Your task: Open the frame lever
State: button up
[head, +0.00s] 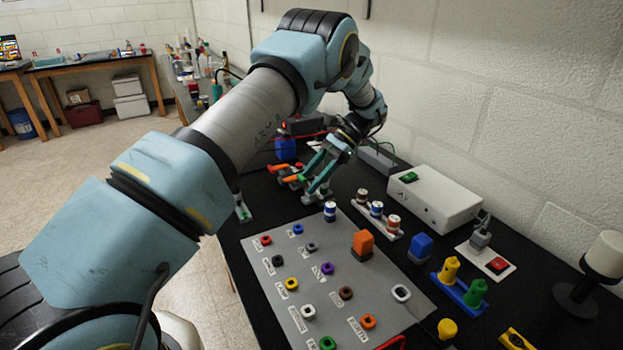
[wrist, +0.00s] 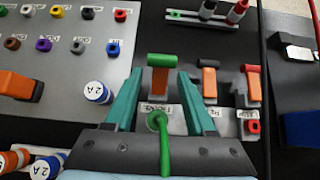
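In the wrist view a lever with an orange arm (wrist: 159,80) and a green bar handle (wrist: 163,60) stands on a light grey base. Its label (wrist: 155,107) is partly hidden and I cannot read it surely. My gripper (wrist: 160,74) is open, with one teal finger on each side of this lever and gaps visible. The head view shows my gripper (head: 313,178) low over the lever row, where arm and fingers hide much. A green cord-like piece (wrist: 164,145) with a round end crosses in front of my gripper's palm.
A blue-and-white cylinder (wrist: 97,92) stands to the left. The grey panel (head: 290,322) carries several coloured pegs. A white box (head: 432,198) stands by the wall.

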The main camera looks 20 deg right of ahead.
jog(key=shift+d, duration=0.1)
jog(key=shift+d+r+b, duration=0.2)
jog(key=shift+d+b, duration=0.05)
jog(key=shift+b, duration=0.05)
jog(key=p+v, duration=0.5)
jog(key=v, duration=0.5)
jog(key=shift+a, duration=0.15)
jog(key=shift+r, duration=0.1)
